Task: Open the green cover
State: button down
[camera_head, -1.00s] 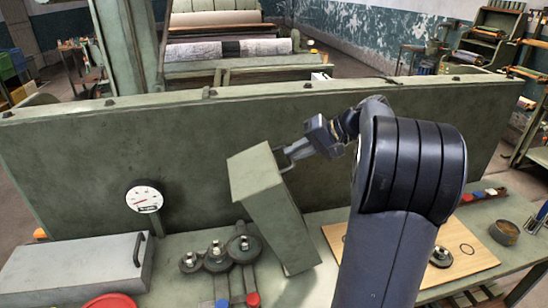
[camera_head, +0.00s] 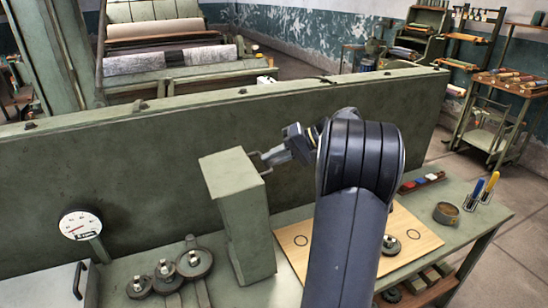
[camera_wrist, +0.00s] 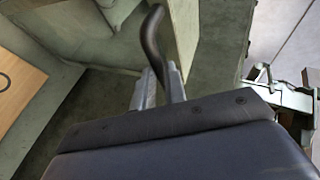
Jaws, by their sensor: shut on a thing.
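The green cover (camera_head: 243,215) is a tall box-like shape on the green table, in front of the long green panel. It stands nearly upright, with its top leaning slightly left in the head view. A thin handle sticks out at its upper right. My gripper (camera_head: 270,157) is at that handle, shut on it. In the wrist view the dark curved handle (camera_wrist: 152,38) passes between the fingers of my gripper (camera_wrist: 160,88). My arm hides part of the table right of the cover.
The long green panel (camera_head: 140,155) runs behind the table. Several round dark weights (camera_head: 195,262) stand left of the cover. A pressure gauge (camera_head: 80,225) and a grey box with a handle (camera_head: 50,288) are farther left. A wooden board (camera_head: 290,240) lies right of the cover.

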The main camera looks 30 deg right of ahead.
jog(key=c, duration=1.7)
grip_release()
jog(key=shift+a+f, duration=0.2)
jog(key=shift+f, duration=0.35)
jog(key=shift+o, duration=1.2)
jog(key=shift+w+r, duration=0.1)
jog(key=shift+r, duration=0.15)
jog(key=shift+d, duration=0.1)
jog(key=b+v, duration=0.1)
jog(key=v, duration=0.9)
jog(key=shift+d, duration=0.25)
jog(key=shift+r, duration=0.15)
